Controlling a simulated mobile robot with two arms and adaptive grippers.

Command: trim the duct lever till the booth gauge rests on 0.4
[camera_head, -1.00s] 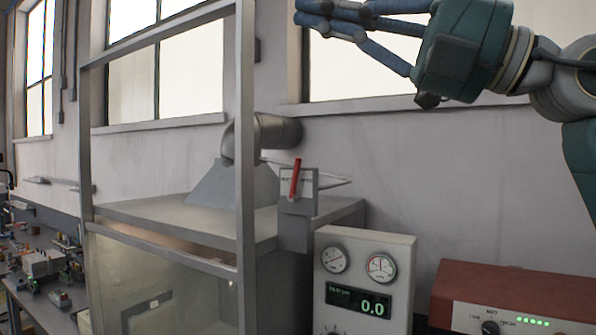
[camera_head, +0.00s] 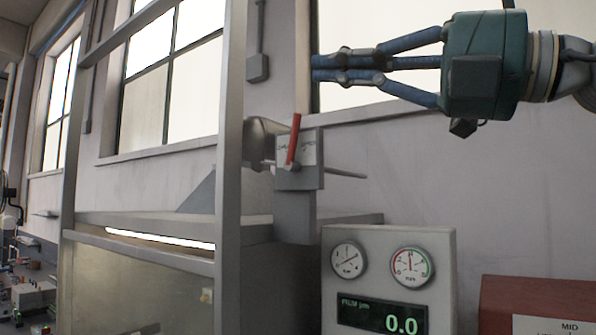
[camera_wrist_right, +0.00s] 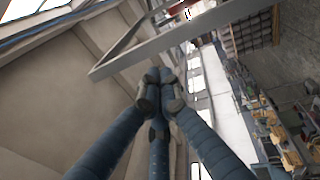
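The duct lever (camera_head: 294,140) is a red handle on a pale labelled plate at the booth's corner. It stands almost upright, its top leaning slightly right. The gauge box (camera_head: 440,260) is right of it, with a left dial (camera_head: 348,260), a right dial (camera_head: 411,267) and a green display (camera_head: 382,315) reading 0.0. The right dial's needle points roughly up; its numbers are too small to read. My right gripper (camera_head: 318,68) is above and slightly right of the lever, apart from it, its blue fingertips together and empty. They also meet in the right wrist view (camera_wrist_right: 160,90). My left gripper is out of view.
The booth's metal frame (camera_head: 230,170) rises left of the lever, with a grey duct (camera_head: 258,140) behind. A red box (camera_head: 535,300) is at the lower right. Windows line the wall. The space between my right fingers and the lever looks clear.

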